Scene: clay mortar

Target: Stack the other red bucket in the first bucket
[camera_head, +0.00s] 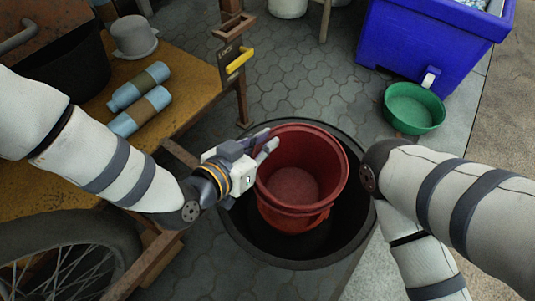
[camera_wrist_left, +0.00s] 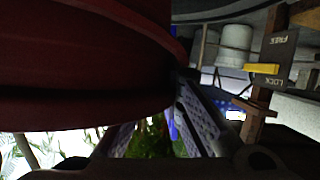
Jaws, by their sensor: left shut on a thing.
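A red bucket (camera_head: 297,184) shows open side up inside a round black tub (camera_head: 241,228) in the head view. A second red edge lies low around its front, but I cannot tell whether this is another bucket beneath it. My left gripper (camera_head: 264,143) is shut on the bucket's rim at its upper left. In the left wrist view the red bucket (camera_wrist_left: 80,65) fills the upper left, close to the fingers. My right arm is at the right of the head view, but its gripper is out of frame.
A wooden bench (camera_head: 193,76) with blue rolls (camera_head: 141,98) and a grey hat-shaped item (camera_head: 133,37) stands at left. A spoked wheel (camera_head: 67,262) is at lower left. A green basin (camera_head: 412,108) and a blue bin (camera_head: 425,38) stand at upper right. Paving behind the tub is clear.

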